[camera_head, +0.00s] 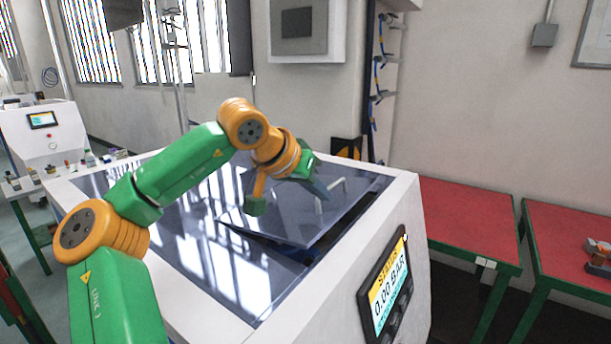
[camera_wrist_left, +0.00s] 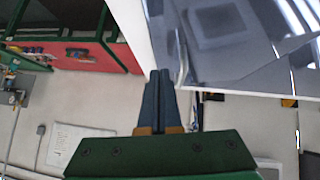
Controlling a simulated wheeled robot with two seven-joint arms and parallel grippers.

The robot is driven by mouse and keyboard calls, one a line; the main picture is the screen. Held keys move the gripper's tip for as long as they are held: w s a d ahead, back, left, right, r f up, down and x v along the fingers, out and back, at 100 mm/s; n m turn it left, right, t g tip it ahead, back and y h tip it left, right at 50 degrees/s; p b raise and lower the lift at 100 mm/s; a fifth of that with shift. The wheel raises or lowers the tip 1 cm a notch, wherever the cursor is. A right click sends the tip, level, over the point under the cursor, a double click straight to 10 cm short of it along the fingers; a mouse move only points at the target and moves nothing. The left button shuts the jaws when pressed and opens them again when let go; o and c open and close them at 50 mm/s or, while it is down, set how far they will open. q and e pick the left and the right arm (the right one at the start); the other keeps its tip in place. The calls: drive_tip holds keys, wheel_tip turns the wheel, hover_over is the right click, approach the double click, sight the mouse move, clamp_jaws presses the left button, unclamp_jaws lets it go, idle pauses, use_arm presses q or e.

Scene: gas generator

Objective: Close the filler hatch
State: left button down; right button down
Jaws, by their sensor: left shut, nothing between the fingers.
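The filler hatch (camera_head: 300,222) is a dark glassy panel in the top of the white gas generator (camera_head: 380,240). It is tilted slightly open, with a dark gap under its front and right edges. A pale bar handle (camera_head: 330,192) stands on it. My left gripper (camera_head: 322,190) is above the hatch beside the handle, partly hidden by its own wrist. In the left wrist view, its blue fingers (camera_wrist_left: 166,75) are shut and empty, close beside the handle (camera_wrist_left: 182,62); I cannot tell whether they touch. The glassy panel (camera_wrist_left: 225,40) fills the upper right there. My right gripper is not seen.
A pressure display (camera_head: 385,287) reading 0.00 bar is on the generator's front. Red-topped tables (camera_head: 465,215) stand to the right, across a gap. A wall with a grey cabinet (camera_head: 305,30) is behind. The air above the hatch's right side is clear.

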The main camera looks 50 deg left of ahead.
sight(327, 224)
use_arm(q)
drive_tip(key=f, duration=0.1)
drive_tip(key=d+f+b, duration=0.1)
drive_tip(key=f, duration=0.1)
drive_tip(key=shift+f, duration=0.3)
drive_tip(key=shift+f+b, duration=0.1)
drive_tip(key=shift+b, duration=0.2)
drive_tip(key=f+b, duration=0.2)
drive_tip(key=shift+d+f, duration=0.25)
drive_tip(key=shift+f, duration=0.05)
drive_tip(key=shift+r, duration=0.2)
